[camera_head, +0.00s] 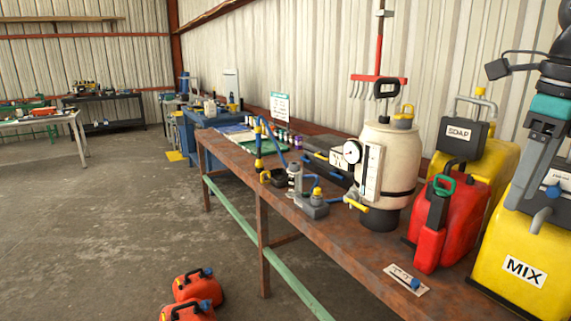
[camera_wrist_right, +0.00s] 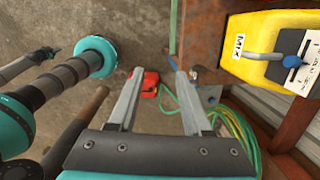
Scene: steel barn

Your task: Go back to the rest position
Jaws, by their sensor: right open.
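My right gripper (camera_head: 524,196) hangs at the right edge of the head view, fingers pointing down, in front of the yellow MIX container (camera_head: 517,272). In the right wrist view, my right gripper (camera_wrist_right: 157,88) is open, its two grey fingers apart. Nothing is held between them; the floor shows through the gap, with a red can (camera_wrist_right: 150,82) lower down. The MIX container also shows to the right of the fingers in the wrist view (camera_wrist_right: 262,40), apart from them.
A long rusty workbench (camera_head: 345,235) carries a cream sprayer tank (camera_head: 387,160), a red can (camera_head: 470,205) and the yellow SOAP container (camera_head: 500,160). Red cans (camera_head: 197,288) stand on the floor. A green hose (camera_wrist_right: 232,130) lies below the gripper. Floor left of the bench is mostly clear.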

